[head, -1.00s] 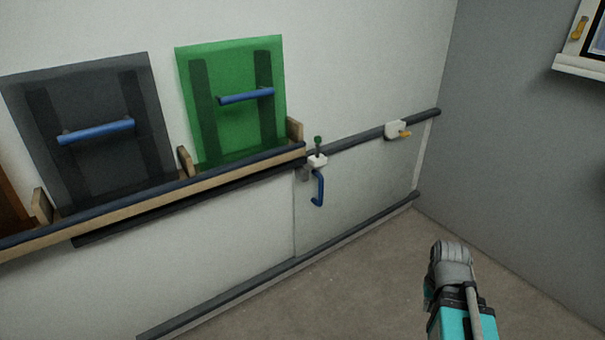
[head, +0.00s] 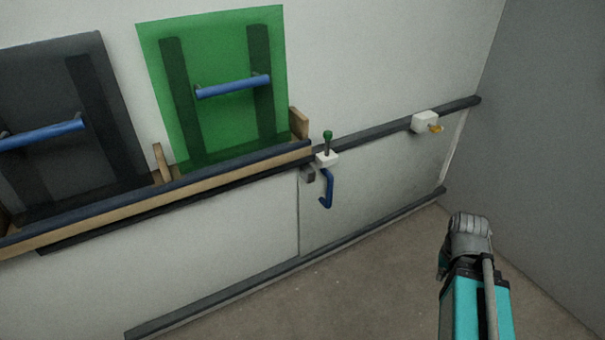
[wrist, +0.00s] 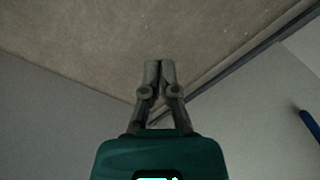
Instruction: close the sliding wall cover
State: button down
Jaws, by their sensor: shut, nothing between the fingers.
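The sliding wall cover (head: 375,190) is a pale panel low on the wall, between an upper dark rail (head: 375,133) and a lower dark rail (head: 300,262). A blue handle (head: 327,188) stands near its left edge. A narrow lighter strip (head: 452,152) shows at its right end, by the corner. A white block with a green-topped pin (head: 328,147) sits at the upper rail above the handle. My gripper (wrist: 160,66) is shut and empty, over bare floor in the wrist view. In the head view my arm is at the lower right, apart from the cover; its fingertips are not clear there.
A wooden ledge (head: 90,207) left of the cover holds a green panel (head: 225,125) and a dark grey panel (head: 100,105), both with blue handles. A white block with a yellow lever (head: 426,122) is on the upper rail. The floor (head: 370,290) before the cover is clear.

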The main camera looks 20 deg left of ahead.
jog(key=shift+w, duration=0.35)
jog(key=shift+a, duration=0.1)
jog(key=w+a+n+t+h+b, duration=0.3)
jog(key=w+a+n+t+b, duration=0.15)
jog(key=a, duration=0.65)
jog(key=w+a+n+t+h+b, duration=0.25)
jog(key=w+a+n+t, duration=0.2)
jog(key=a, duration=0.55)
jog(key=s+a+r+n+t+y+b, duration=0.1)
jog(key=s+a+r+n+t+y, duration=0.1)
jog(key=a, duration=0.7)
jog(key=s+a+r+n+t+y+b, duration=0.2)
jog(key=s+a+n+t, duration=0.1)
jog(key=a, duration=0.6)
jog(key=s+a+r+n+t+y+b, duration=0.2)
jog(key=a+n+t+y, duration=0.1)
jog(key=a, duration=0.6)
jog(key=shift+s+r+n+t, duration=0.2)
jog(key=shift+n+t, duration=0.3)
jog(key=shift+n, duration=0.5)
